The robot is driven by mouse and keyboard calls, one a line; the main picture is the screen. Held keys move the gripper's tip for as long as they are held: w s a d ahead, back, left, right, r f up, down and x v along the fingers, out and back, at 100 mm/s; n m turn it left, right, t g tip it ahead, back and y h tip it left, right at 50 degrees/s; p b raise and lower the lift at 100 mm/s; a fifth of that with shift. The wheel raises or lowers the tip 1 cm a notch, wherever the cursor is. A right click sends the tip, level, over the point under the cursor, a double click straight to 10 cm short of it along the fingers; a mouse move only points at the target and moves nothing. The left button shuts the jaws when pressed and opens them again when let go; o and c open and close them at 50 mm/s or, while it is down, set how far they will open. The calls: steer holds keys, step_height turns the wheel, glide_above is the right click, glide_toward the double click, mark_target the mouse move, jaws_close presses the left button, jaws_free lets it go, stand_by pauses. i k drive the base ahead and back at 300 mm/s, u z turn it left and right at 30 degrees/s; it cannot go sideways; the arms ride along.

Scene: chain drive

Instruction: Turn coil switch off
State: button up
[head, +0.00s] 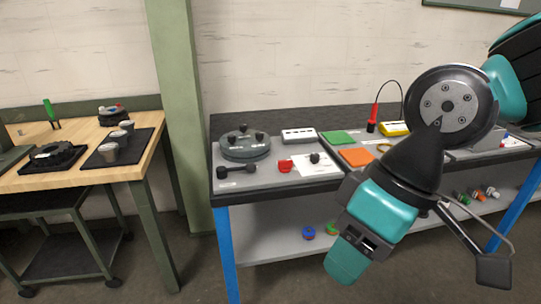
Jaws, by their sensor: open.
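I cannot tell for sure which thing is the coil switch. On the grey-topped bench (275,183) there is a small light box with a row of dark marks (299,135). In front of it lie a red part (285,166) and a white sheet (312,170) with a black knob-like part (315,158) on it. The position of any switch is too small to read. My arm hangs over the right part of the bench and covers some of it. The fingertips of my gripper do not show.
A round dark grey device with black knobs (245,145) and a black dumbbell-shaped part (236,171) are at the bench's left. Green (338,137) and orange (356,157) pads lie mid-bench by a yellow device (394,129). A wooden table (90,178) stands left, beyond a green post (180,100).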

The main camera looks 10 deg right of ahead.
mark_target(285, 167)
steer(key=k, duration=0.65)
steer(key=u, duration=0.9)
steer(key=i, duration=1.3)
steer(key=z, duration=0.6)
steer(key=i, duration=0.35)
steer(key=z, duration=0.35)
